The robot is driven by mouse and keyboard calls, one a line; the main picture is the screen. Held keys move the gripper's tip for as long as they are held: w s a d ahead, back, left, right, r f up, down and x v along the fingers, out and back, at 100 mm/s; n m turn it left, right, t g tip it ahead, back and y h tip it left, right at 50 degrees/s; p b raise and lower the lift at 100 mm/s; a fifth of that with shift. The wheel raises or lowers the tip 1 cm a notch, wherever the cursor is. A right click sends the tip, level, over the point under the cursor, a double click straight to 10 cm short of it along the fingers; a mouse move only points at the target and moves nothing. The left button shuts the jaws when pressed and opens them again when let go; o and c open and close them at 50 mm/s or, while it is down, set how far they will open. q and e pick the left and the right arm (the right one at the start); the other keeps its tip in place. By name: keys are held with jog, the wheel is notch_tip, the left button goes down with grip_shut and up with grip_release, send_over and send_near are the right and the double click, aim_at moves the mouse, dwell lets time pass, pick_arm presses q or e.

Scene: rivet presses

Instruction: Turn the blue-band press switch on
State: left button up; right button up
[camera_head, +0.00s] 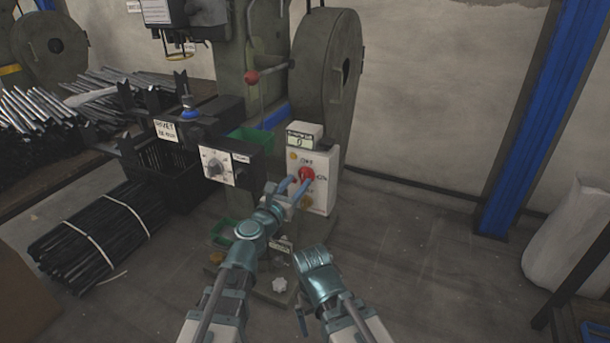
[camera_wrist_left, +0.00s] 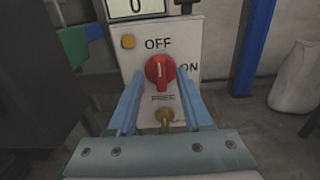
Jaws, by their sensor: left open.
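The red rotary switch (camera_head: 307,174) sits on a white control panel (camera_head: 322,190) low on the green-grey press (camera_head: 330,60). In the left wrist view the red knob (camera_wrist_left: 160,71) has its white mark upright, toward the OFF label (camera_wrist_left: 158,43); the ON label (camera_wrist_left: 188,67) is to its right. My left gripper (camera_head: 294,186) is open in front of the panel. In the left wrist view its two blue fingers (camera_wrist_left: 158,88) stand on either side of the knob's lower part; I cannot tell whether they touch it.
A small counter display (camera_head: 300,139) reading 0 sits above the panel. A second panel with a grey dial (camera_head: 215,165) is to the left. Black bar bundles (camera_head: 95,235) lie on the floor at left. The floor on the right is mostly clear up to a blue post (camera_head: 535,110).

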aim_at(303, 176)
pick_arm(q)
jog(key=x, duration=0.3)
jog(key=shift+w+d, duration=0.1)
jog(key=shift+w, duration=0.2)
grip_shut()
